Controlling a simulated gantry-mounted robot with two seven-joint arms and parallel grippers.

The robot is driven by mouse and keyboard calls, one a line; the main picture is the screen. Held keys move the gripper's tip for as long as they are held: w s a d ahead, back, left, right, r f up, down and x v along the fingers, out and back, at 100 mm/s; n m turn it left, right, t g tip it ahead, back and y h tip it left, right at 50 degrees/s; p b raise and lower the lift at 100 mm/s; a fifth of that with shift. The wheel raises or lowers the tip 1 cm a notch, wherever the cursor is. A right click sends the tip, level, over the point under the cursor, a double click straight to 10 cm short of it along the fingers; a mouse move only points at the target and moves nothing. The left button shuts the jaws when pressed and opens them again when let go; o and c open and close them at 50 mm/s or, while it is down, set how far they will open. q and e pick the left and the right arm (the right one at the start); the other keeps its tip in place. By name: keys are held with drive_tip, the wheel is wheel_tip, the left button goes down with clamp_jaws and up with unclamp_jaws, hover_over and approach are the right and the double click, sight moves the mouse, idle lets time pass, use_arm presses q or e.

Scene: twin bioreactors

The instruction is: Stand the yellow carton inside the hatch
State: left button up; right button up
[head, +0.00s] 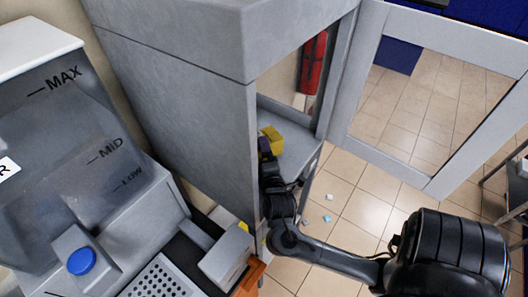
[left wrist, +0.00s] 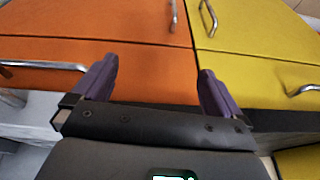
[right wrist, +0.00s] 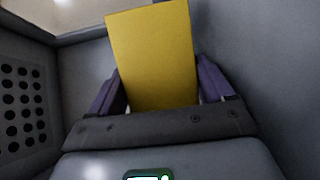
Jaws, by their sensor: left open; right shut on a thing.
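The yellow carton (head: 272,139) is inside the grey hatch (head: 292,127), just within its opening in the head view. My right gripper (head: 265,150) reaches in through the opening. In the right wrist view the carton (right wrist: 153,55) stands up between the purple fingers of my right gripper (right wrist: 158,92), which is shut on it. Whether its base touches the hatch floor is hidden. My left gripper (left wrist: 153,85) is open and empty, facing orange and yellow cabinet fronts; it is not visible in the head view.
The hatch door (head: 438,100), a framed window panel, stands wide open at the right. A perforated panel (right wrist: 22,105) is at the left in the right wrist view. A tank with a blue knob (head: 81,261) stands at the left. Small pieces lie on the tiled floor (head: 345,215).

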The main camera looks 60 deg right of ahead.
drive_tip(key=shift+f, duration=0.25)
drive_tip(key=o, duration=1.7)
drive_tip(key=shift+f, duration=0.15)
drive_tip(key=shift+f, duration=0.1)
drive_tip(key=shift+r+b, duration=0.3)
drive_tip(key=shift+r, duration=0.15)
drive_tip(key=p+v, duration=0.1)
drive_tip(key=v, duration=0.2)
drive_tip(key=p+v, duration=0.1)
drive_tip(key=v, duration=0.3)
drive_tip(key=p+v, duration=0.1)
drive_tip(key=v, duration=0.2)
drive_tip(key=shift+s+a+r, duration=0.2)
drive_tip(key=shift+s+r, duration=0.05)
drive_tip(key=shift+r, duration=0.15)
drive_tip(key=shift+s+a, duration=0.4)
drive_tip(key=shift+a, duration=0.05)
